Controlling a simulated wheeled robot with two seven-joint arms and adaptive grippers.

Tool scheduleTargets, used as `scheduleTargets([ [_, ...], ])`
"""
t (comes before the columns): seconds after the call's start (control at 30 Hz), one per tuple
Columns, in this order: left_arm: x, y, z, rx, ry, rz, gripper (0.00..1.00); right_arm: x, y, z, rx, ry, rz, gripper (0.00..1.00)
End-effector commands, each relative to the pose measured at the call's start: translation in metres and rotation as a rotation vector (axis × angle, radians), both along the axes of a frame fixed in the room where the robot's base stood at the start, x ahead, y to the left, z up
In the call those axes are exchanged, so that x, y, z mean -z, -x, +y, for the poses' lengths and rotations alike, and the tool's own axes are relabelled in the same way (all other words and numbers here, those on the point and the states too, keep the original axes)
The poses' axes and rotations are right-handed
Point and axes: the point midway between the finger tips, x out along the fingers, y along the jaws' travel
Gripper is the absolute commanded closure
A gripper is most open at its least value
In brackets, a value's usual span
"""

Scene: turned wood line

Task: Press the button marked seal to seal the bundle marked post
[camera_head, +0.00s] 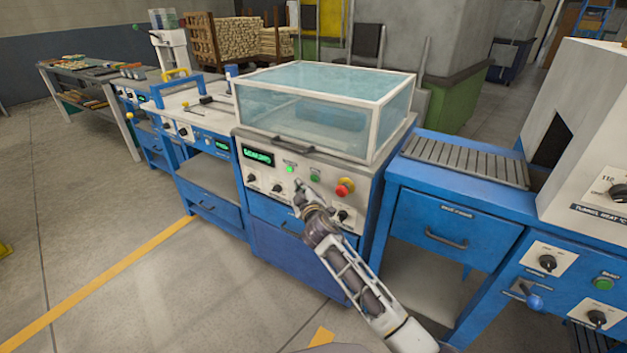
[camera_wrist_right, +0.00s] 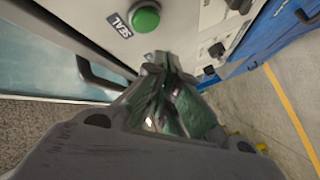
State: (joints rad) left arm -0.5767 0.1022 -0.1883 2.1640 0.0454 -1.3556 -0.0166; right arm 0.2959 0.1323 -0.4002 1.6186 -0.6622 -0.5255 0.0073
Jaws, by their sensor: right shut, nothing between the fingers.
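The green seal button (camera_wrist_right: 145,18), with a SEAL label beside it, sits on the sealing machine's pale front panel. In the head view it is the green button (camera_head: 315,176) left of the red stop button. My right gripper (camera_head: 298,188) is shut and empty in front of the panel, below and left of that button. In the right wrist view its fingertips (camera_wrist_right: 160,66) lie close to the button, with a small gap in the picture; contact cannot be told. I cannot make out the post bundle; the machine's tinted clear hood (camera_head: 290,105) is down. My left gripper is out of view.
A red stop button (camera_head: 345,187) on a yellow base, black knobs and a lit green lamp (camera_head: 290,169) are near the gripper. The green display (camera_head: 258,155) is hard to read. The hood's handle (camera_head: 293,145) juts above. A roller conveyor (camera_head: 467,160) stands right; open floor lies left.

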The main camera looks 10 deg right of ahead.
Motion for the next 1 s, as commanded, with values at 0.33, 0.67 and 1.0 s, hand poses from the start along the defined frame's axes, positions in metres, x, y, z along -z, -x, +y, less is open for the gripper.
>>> scheduleTargets([
  [0.33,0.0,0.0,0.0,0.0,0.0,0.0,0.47,0.0,0.015,0.015,0.0,-0.001,0.0,1.0],
  [0.67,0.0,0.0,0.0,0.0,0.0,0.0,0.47,0.0,0.02,0.02,0.001,0.0,0.001,1.0],
  [1.0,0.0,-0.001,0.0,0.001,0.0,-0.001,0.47,0.0,0.02,0.02,0.001,0.0,0.001,1.0],
])
